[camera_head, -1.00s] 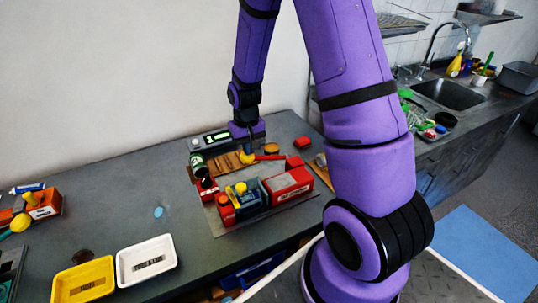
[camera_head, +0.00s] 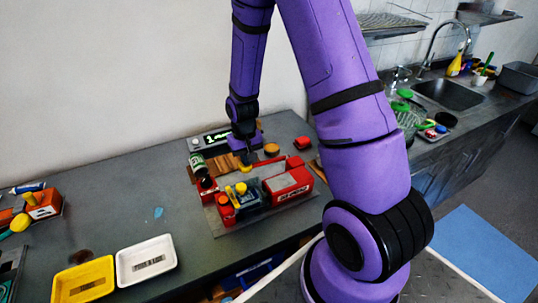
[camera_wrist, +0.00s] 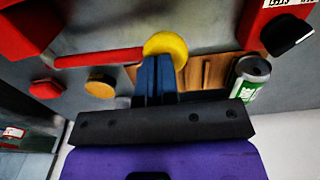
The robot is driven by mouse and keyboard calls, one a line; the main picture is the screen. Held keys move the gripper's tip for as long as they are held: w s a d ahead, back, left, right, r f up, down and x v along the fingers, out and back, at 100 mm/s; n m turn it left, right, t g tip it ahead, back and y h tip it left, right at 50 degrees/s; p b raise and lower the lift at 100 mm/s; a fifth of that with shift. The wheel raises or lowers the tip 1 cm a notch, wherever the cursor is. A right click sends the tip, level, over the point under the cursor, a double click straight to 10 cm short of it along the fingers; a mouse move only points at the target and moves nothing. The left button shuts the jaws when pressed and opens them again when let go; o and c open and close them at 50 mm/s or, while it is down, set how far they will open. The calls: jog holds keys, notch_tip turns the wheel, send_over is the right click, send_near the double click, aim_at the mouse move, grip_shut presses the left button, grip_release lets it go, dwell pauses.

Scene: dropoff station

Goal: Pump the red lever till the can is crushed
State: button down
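The red lever (camera_wrist: 100,58) ends in a yellow knob (camera_wrist: 167,45); the knob also shows below my gripper in the head view (camera_head: 245,168). My gripper (camera_wrist: 157,62) has its blue fingers close together, with nothing visible between them. The fingertips overlap the knob's near edge in the wrist view; I cannot tell whether they press on it. The green and white can (camera_head: 197,162) stands at the left of the red press (camera_head: 288,186). It also shows at the right in the wrist view (camera_wrist: 251,76) and looks uncrushed.
A ribbed wooden piece (camera_wrist: 207,72) lies between the knob and the can. A white tray (camera_head: 147,259) and a yellow tray (camera_head: 83,279) lie at the front left. A display box (camera_head: 209,139) stands behind the can. The left middle of the counter is mostly clear.

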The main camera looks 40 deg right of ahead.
jog(key=shift+f, duration=1.75)
jog(key=shift+s+d+r, duration=0.1)
jog(key=shift+d+r, duration=0.05)
jog(key=shift+r, duration=1.25)
jog(key=shift+w+d+r, duration=0.1)
jog(key=shift+d+r, duration=0.1)
jog(key=shift+r, duration=1.15)
jog(key=shift+s+d+r, duration=0.1)
jog(key=shift+d+r, duration=0.05)
jog(key=shift+r, duration=1.25)
jog(key=shift+f, duration=0.1)
jog(key=shift+a+f, duration=0.2)
jog(key=shift+f, duration=0.6)
jog(key=shift+a+f, duration=0.15)
jog(key=shift+f, duration=0.7)
